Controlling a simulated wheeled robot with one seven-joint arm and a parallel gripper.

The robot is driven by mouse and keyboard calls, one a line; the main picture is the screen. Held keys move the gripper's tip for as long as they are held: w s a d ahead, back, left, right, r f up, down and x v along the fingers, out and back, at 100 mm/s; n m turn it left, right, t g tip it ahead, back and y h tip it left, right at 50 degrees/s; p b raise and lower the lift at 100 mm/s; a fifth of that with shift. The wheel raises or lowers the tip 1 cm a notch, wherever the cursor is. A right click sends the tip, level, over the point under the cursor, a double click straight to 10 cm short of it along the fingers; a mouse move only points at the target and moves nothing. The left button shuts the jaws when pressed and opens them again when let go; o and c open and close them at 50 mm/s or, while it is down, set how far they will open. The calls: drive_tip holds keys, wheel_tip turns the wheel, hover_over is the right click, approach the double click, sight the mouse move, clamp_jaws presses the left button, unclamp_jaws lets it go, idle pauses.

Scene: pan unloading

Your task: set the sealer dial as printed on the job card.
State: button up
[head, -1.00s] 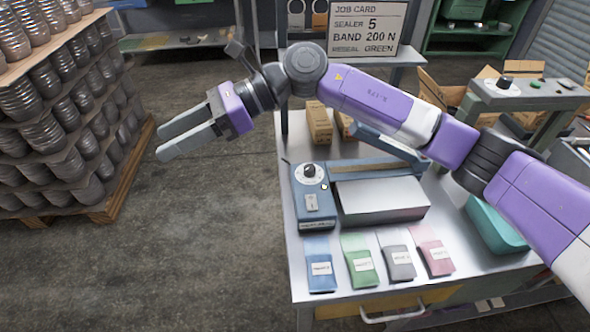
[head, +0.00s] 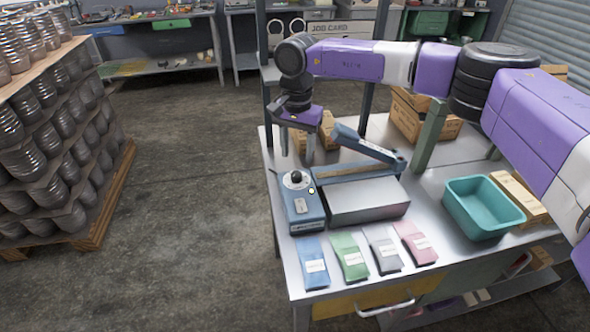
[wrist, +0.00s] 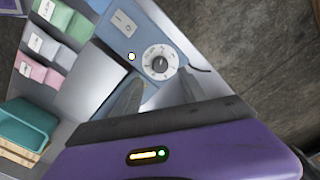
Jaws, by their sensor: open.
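The blue sealer (head: 303,211) stands on the metal table, with its white dial and black knob (head: 296,177) on top. In the wrist view the dial (wrist: 160,62) shows ahead of the fingers; its marks are too small to read. My gripper (head: 297,160) is open and empty, pointing down just above and behind the dial; its fingers also show in the wrist view (wrist: 158,92). The job card (head: 330,28) is mostly hidden behind my arm now; only its heading shows. In the earlier head view it reads sealer 5, band 200 N, reseal green.
The sealer's raised arm (head: 368,146) and grey bed (head: 365,200) lie right of the dial. Blue, green (head: 349,257), grey and pink packets lie in front. A teal bin (head: 485,210) and cardboard boxes (head: 425,115) stand to the right. A pallet of cans (head: 60,130) is at left.

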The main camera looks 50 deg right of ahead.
sight(297, 173)
wheel_tip(297, 173, down, 7)
drive_tip(key=shift+a+r+p, duration=0.1)
drive_tip(key=shift+r+p, duration=0.05)
drive_tip(key=shift+p, duration=0.6)
clamp_jaws()
